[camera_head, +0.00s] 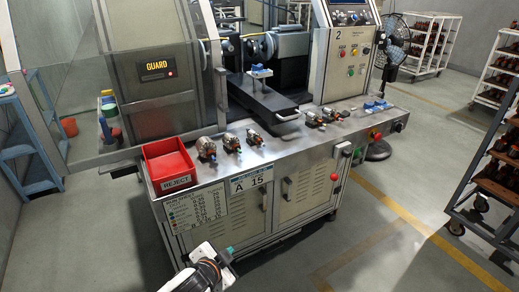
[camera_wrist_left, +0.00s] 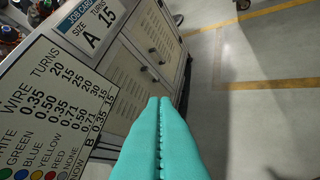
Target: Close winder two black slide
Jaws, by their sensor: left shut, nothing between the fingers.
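The black slide (camera_head: 262,97) of winder two extends out of the machine toward the front of the steel bench. A small blue-and-white fixture (camera_head: 261,71) sits on it, and a pale handle (camera_head: 287,116) is at its front end. My left gripper (camera_head: 230,250) is low in front of the bench cabinet, well below and apart from the slide. In the left wrist view its teal fingers (camera_wrist_left: 160,135) are pressed together with nothing between them. The slide is not in the left wrist view. My right gripper is not in view.
A red reject bin (camera_head: 168,163) stands at the bench's left corner. Several armatures (camera_head: 232,142) lie along the bench front on both sides of the slide. The control panel (camera_head: 350,60) is right of the slide. The floor (camera_head: 400,190) at right front is clear up to a rack (camera_head: 490,180).

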